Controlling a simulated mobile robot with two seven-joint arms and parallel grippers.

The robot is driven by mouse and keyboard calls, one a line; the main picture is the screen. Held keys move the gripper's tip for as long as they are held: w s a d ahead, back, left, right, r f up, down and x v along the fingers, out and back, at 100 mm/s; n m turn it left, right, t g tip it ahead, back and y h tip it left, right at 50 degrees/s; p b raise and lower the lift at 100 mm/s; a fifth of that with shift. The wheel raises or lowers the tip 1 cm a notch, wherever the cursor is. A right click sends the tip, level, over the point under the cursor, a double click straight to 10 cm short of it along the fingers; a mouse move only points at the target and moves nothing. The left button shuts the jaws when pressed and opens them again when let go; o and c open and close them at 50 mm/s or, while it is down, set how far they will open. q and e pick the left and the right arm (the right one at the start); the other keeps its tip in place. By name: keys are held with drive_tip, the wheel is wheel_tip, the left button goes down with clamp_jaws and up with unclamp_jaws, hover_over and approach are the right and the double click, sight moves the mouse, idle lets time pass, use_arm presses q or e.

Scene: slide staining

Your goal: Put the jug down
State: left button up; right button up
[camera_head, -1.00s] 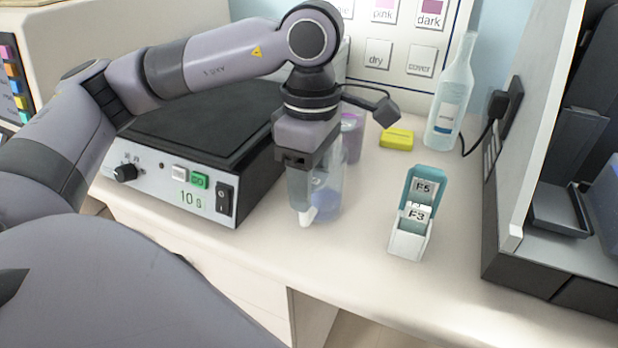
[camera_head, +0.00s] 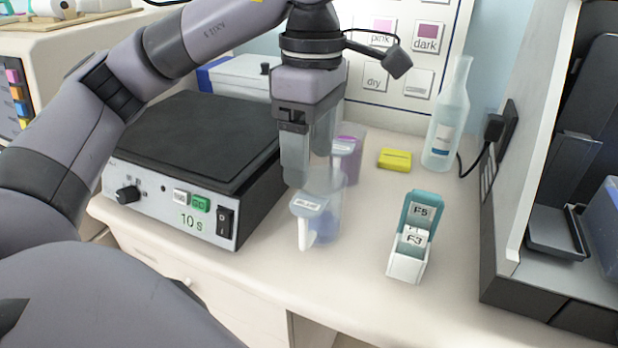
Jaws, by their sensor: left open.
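A clear jug (camera_head: 327,215) with a little blue liquid and a white handle stands upright on the counter, in the middle of the head view. A label shows on its near side. My left gripper (camera_head: 310,178) is above the jug, pointing down, open and holding nothing. Its fingers overlap the jug's rim in the picture, and I cannot tell whether they touch it. A second clear jug with purple liquid (camera_head: 350,160) stands just behind, partly hidden by the gripper. My right gripper is not in view.
A black-topped device (camera_head: 195,140) with a "10 s" panel stands left of the jug. A teal and white slide box (camera_head: 408,262) is to the right. A yellow block (camera_head: 395,159) and a clear bottle (camera_head: 446,125) stand behind. The counter's front is clear.

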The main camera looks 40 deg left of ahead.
use_arm(q)
drive_tip(key=shift+w+r+p, duration=0.1)
drive_tip(key=shift+r+p, duration=0.35)
drive_tip(key=shift+r, duration=1.15)
